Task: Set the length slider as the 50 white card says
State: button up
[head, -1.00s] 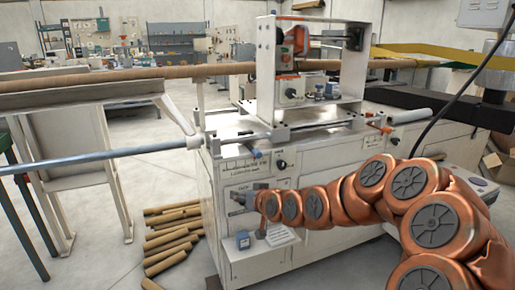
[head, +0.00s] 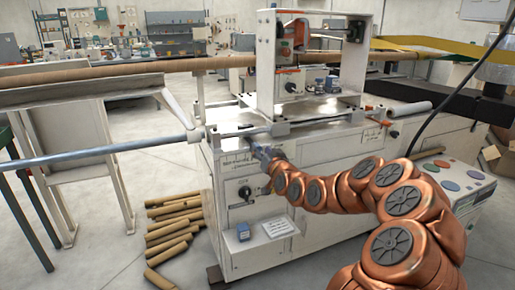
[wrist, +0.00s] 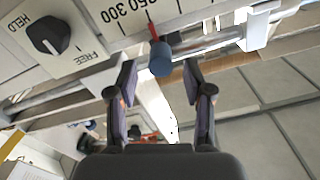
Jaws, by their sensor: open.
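The length slider's blue knob (wrist: 160,58), with a red pointer, sits on a metal rod below a printed scale (wrist: 135,12) in the wrist view. The pointer is near the mark read as 350, whose first digit is partly covered. A black lock knob (wrist: 48,37) stands between the words HELD and FREE; its exact setting is unclear. My gripper (wrist: 158,84) is open and empty, its fingers on either side of the blue knob and apart from it. In the head view my gripper (head: 262,154) is at the machine front by the scale plate (head: 236,162). A white card (head: 278,228) leans low there, its text unreadable.
A small blue box (head: 243,232) stands beside the card on the machine's lower ledge. A dark-knobbed panel (head: 245,193) is below the scale. Cardboard tubes (head: 175,225) lie on the floor at left. A long rod (head: 90,153) sticks out to the left.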

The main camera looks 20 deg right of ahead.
aim_at(258, 144)
jog(key=shift+w+f, duration=0.1)
jog(key=shift+w, duration=1.7)
jog(key=shift+c, duration=0.2)
grip_shut()
